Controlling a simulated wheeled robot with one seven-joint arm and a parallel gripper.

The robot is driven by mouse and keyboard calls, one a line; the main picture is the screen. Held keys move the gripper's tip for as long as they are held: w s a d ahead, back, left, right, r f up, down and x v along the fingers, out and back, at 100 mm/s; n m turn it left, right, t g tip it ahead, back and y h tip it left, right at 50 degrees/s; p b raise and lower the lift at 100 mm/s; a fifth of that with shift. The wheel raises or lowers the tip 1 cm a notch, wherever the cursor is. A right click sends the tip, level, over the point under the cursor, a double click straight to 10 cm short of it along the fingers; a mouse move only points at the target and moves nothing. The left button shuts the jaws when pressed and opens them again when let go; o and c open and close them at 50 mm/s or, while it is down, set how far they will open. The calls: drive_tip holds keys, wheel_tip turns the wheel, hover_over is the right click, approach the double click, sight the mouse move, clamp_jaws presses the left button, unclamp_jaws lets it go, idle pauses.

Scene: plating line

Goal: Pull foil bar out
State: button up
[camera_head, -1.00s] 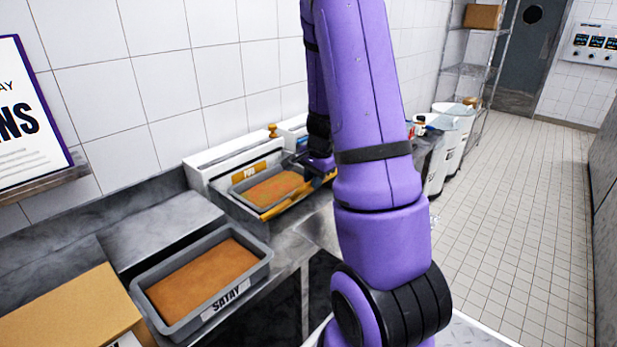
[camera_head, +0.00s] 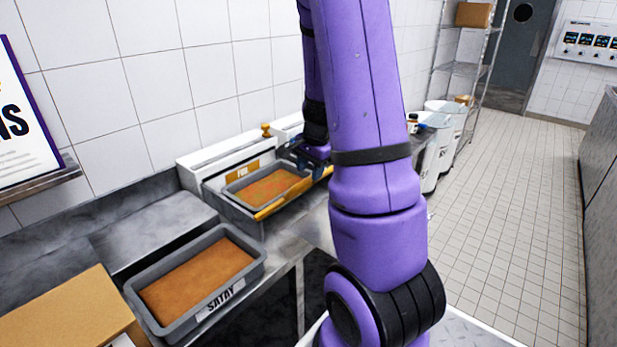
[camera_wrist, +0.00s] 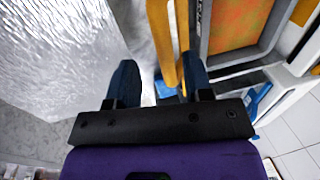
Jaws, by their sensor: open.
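A yellow bar (camera_head: 283,202) runs along the front of the machine that holds a grey tray of orange food; I take it for the foil bar. In the wrist view the yellow bar (camera_wrist: 162,40) comes down between my fingers, closer to the right finger. My gripper (camera_wrist: 157,75) is open, with a finger on either side of the bar's end. No firm contact shows. In the head view my gripper (camera_head: 313,152) is at the bar's right end, partly hidden by my arm. The grey tray (camera_head: 232,187) sits behind the bar.
A grey tray (camera_head: 255,271) labelled SATAY stands on the steel counter at the front left, beside a cardboard box (camera_head: 70,318). The tiled wall is close behind the machine. White bins (camera_head: 437,165) stand beyond my arm. The floor on the right is clear.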

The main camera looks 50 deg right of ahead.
wheel_tip(320, 180, up, 7)
drive_tip(key=s, duration=0.1)
drive_tip(key=shift+s, duration=0.2)
idle(0.5)
drive_tip(key=s+a+r+n+t+y, duration=0.1)
drive_tip(key=s+a+r+n, duration=0.1)
drive_tip(key=a+r+n, duration=0.55)
drive_tip(key=s+a+r+n+t, duration=0.15)
drive_tip(key=a+r, duration=0.25)
drive_tip(key=a, duration=0.6)
drive_tip(key=s+a+r+n+h, duration=0.1)
drive_tip(key=s+a+r+n, duration=0.3)
drive_tip(key=s+a+n, duration=0.5)
drive_tip(key=shift+s+a+r, duration=0.15)
drive_tip(key=shift+s+a, duration=0.7)
drive_tip(key=shift+s, duration=0.05)
